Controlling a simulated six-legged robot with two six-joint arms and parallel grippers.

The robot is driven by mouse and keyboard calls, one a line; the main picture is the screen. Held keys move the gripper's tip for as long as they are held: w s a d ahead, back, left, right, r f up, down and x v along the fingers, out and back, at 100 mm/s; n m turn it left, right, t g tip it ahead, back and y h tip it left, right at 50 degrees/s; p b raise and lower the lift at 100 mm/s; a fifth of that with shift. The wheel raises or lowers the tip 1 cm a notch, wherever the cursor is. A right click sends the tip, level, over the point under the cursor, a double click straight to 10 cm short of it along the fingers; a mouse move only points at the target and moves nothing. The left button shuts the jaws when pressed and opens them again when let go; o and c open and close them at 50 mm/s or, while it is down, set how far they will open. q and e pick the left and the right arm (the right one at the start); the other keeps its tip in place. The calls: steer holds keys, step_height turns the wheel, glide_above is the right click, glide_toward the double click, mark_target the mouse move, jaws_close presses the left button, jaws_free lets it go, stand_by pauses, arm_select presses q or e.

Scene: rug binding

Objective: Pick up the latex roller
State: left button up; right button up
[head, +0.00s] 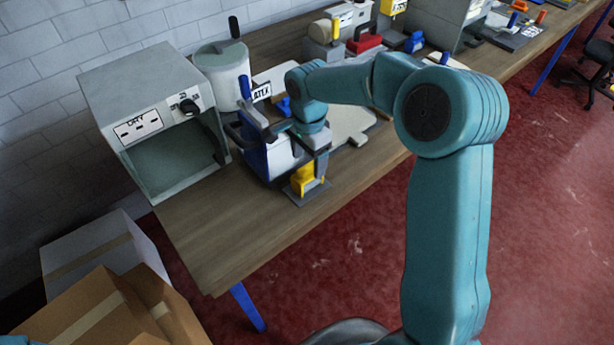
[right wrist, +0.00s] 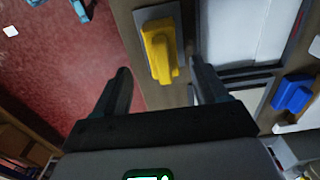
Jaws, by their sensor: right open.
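A blue upright handle (head: 245,88) stands beside a white LATEX label (head: 262,92) at the back of a blue and white box (head: 262,158). I cannot tell whether it belongs to the latex roller; no roller shows clearly. A yellow-handled tool (head: 306,178) on a grey plate lies near the table's front edge. My right gripper (head: 310,160) hangs over that area and partly hides the box. In the right wrist view its jaws (right wrist: 160,66) are apart and empty, with the yellow tool (right wrist: 158,52) in line between the fingertips. My left gripper is not in view.
A grey open-fronted cabinet (head: 140,85) and a pale cylinder (head: 222,72) stand left on the wooden table (head: 215,245). Several tools crowd the back. Cardboard boxes (head: 95,315) sit at lower left. The table's front left corner is clear. A blue block (right wrist: 293,95) lies right in the wrist view.

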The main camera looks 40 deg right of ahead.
mark_target(307, 166)
steer(key=shift+s+a+f, duration=0.1)
steer(key=shift+f, duration=0.1)
steer(key=f, duration=0.1)
steer(key=f+p, duration=0.1)
steer(key=f, duration=0.2)
steer(key=shift+w+f, duration=0.2)
steer(key=shift+w, duration=0.15)
steer(key=shift+f+p, duration=0.3)
steer(key=shift+s, duration=0.15)
steer(key=shift+f, duration=0.1)
steer(key=c, duration=1.3)
steer(key=shift+o, duration=0.2)
